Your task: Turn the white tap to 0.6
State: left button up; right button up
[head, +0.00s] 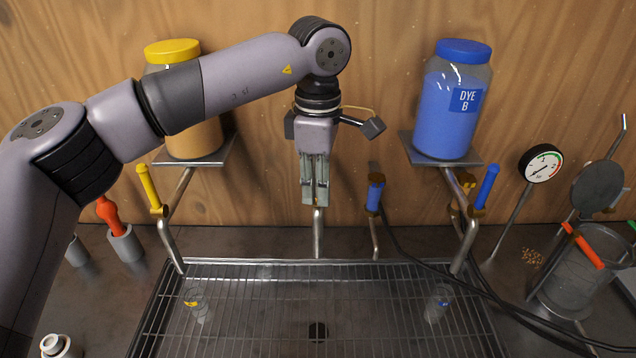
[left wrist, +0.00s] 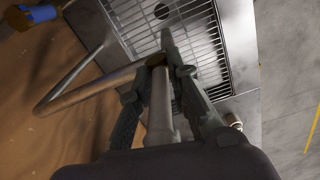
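My left gripper (head: 315,203) points down at the middle of the back of the sink, above a metal spout. In the left wrist view its two dark fingers (left wrist: 160,75) lie on either side of a pale, whitish-grey handle (left wrist: 160,105), which I take to be the white tap. A brass-coloured collar and a bent metal pipe show near the handle's far end. In the head view the gripper hides the handle. I cannot tell whether the fingers press on it. My right gripper is not in view.
A blue handle (head: 375,192) with a black cable is close right. A gauge (head: 541,163) stands further right. The sink grate (head: 270,310) lies below.

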pick_arm(q)
grip_shut()
dwell(0.3)
